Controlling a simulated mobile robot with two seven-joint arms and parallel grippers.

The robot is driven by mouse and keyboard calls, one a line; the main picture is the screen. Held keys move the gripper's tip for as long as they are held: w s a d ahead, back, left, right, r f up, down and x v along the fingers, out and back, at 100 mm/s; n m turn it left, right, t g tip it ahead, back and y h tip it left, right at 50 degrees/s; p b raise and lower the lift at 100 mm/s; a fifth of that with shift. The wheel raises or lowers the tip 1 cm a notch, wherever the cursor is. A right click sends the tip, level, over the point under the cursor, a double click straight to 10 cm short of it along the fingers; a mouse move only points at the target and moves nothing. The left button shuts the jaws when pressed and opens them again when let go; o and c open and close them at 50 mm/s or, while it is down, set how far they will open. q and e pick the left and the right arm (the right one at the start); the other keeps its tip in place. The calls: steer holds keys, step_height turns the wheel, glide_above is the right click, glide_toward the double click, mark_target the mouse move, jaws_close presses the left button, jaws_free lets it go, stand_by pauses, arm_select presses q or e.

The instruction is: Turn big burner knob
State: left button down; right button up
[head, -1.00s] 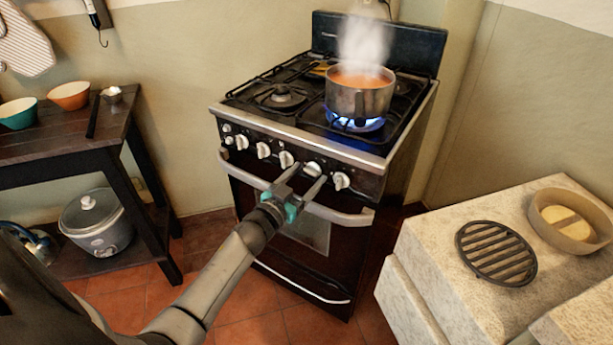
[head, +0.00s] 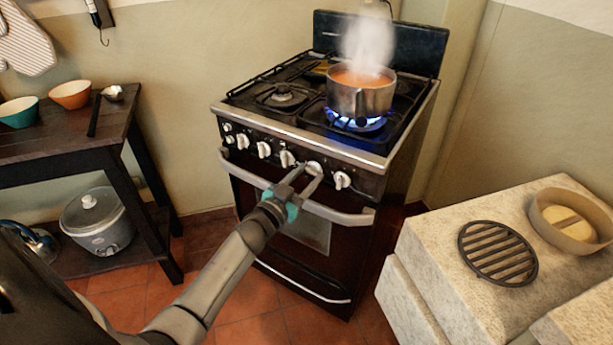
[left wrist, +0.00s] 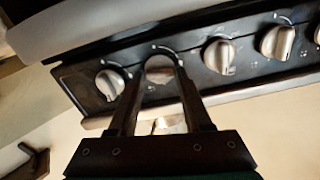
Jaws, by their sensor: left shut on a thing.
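The black stove (head: 385,166) has a row of silver knobs on its front panel. My left gripper (head: 307,170) is shut on the second knob from the right (head: 315,167). In the left wrist view this knob (left wrist: 160,68) sits between the two fingers (left wrist: 158,85); the fingers cover its sides. The rightmost knob (head: 342,180) is free beside it; it also shows in the left wrist view (left wrist: 109,84). A blue flame (head: 358,122) burns under a steaming pot (head: 360,98) on the front right burner. My right gripper is not in view.
The oven handle (head: 340,216) runs across the stove just below the knobs, under my left gripper. A stone counter (head: 430,235) with a round grate (head: 498,252) stands at right. A dark wooden table (head: 60,145) stands at left.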

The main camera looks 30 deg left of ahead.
arm_select(q)
steer(key=m, duration=1.1)
steer(key=shift+f+m+b, duration=0.1)
steer(key=shift+m+b, duration=0.2)
steer(key=shift+b, duration=0.1)
steer(key=shift+m, duration=0.8)
steer(key=shift+m+b, duration=0.45)
steer(key=shift+m, duration=0.85)
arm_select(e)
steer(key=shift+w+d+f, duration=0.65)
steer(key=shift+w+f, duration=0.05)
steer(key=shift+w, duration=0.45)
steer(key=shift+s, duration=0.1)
